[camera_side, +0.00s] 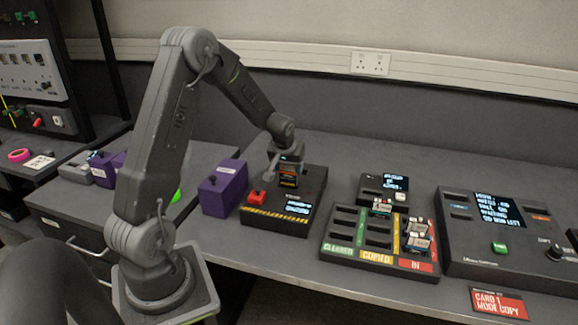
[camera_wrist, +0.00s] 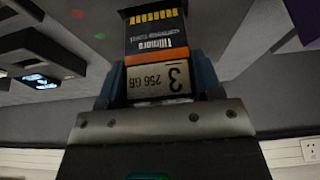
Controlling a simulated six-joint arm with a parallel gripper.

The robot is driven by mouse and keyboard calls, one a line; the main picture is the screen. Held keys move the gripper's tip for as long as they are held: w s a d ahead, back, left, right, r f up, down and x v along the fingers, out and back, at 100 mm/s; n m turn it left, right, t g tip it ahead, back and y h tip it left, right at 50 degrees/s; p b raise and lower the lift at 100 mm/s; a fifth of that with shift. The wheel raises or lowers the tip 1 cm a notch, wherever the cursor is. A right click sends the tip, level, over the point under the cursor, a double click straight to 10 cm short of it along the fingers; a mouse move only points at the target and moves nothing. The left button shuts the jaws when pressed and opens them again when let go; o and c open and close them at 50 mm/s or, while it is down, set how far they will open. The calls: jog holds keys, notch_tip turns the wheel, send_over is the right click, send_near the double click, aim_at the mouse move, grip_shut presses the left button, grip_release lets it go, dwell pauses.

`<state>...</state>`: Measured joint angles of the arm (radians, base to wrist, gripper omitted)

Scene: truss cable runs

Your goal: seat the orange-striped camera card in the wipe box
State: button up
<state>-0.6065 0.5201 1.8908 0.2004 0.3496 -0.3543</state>
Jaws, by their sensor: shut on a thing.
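The orange-striped camera card (camera_wrist: 157,82) is between my gripper's fingers in the wrist view, with an upside-down "3" and "256 GB" on its label. My gripper (camera_side: 288,172) is shut on it. In the side view the card (camera_side: 289,182) hangs over the rear part of a dark box with a red button and a yellow-black striped edge, which looks like the wipe box (camera_side: 270,222). The gripper and card hide that part of the box, so I cannot tell whether the card touches it or where its slot is.
A purple box (camera_side: 223,190) stands close to the left of the wipe box. To the right is a card tray (camera_side: 344,257) marked CLEARED, COPIED and IN, holding several cards. Behind it is a small display unit (camera_side: 372,182); farther right is a larger console (camera_side: 470,240).

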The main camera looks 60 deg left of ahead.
aim_at(289, 174)
jog(key=shift+f, duration=1.55)
dwell(1.8)
jog(key=o, duration=1.2)
jog(key=shift+r, duration=0.1)
jog(key=shift+r, duration=3.65)
